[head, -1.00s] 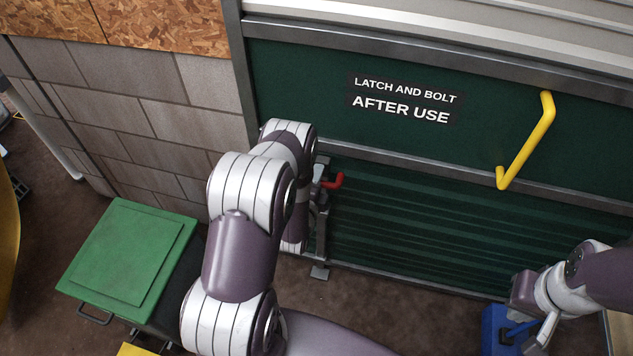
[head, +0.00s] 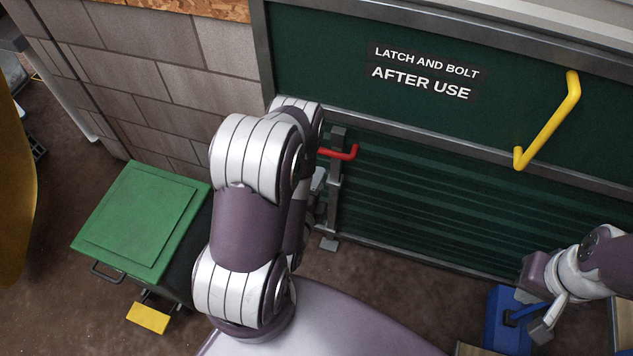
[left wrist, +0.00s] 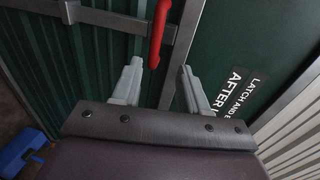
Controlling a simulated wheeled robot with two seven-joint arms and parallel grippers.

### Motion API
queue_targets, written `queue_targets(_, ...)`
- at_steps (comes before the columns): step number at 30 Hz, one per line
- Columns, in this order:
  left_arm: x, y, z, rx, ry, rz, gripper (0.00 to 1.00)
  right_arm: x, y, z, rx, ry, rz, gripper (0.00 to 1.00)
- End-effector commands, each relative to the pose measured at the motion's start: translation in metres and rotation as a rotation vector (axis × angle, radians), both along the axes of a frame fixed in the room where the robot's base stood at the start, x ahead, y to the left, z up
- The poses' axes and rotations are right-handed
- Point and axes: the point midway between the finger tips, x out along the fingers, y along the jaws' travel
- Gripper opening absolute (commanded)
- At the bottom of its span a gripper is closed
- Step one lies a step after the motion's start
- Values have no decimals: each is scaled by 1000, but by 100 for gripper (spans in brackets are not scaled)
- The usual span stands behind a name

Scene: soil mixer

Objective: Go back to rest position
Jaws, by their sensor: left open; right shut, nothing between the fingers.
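The dark green door (head: 440,200) has a red latch handle (head: 345,152) on a grey upright bar at its left edge. My left gripper is mostly hidden behind my left arm in the head view. In the left wrist view, my left gripper (left wrist: 159,66) is open. The red handle (left wrist: 160,30) shows beyond its fingers, in line with the gap, with no visible grip on it. My right gripper (head: 545,325) is shut and empty at the lower right, low in front of the door and close to a blue object.
A green-lidded bin (head: 140,220) with a yellow pedal (head: 148,318) stands at left by the block wall (head: 150,75). A yellow bar handle (head: 548,120) juts from the door's upper panel. The blue object (head: 497,320) stands on the floor below my right gripper. Brown floor is bare between.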

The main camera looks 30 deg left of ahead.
Motion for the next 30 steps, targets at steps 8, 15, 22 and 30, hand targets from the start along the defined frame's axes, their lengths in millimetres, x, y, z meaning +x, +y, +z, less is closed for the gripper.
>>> queue_targets(8,0,0,0,0,0,0,43,0,0,0,0,0,0,0)
queue_targets(15,5,0,1,-18,9,-1,43,0,0,1,0,0,0,0)
queue_targets(22,71,-17,43,-486,268,79,43,0,0,18,0,0,0,0)
queue_targets(30,2,-74,158,-1072,699,636,43,0,0,37,0,0,0,0)
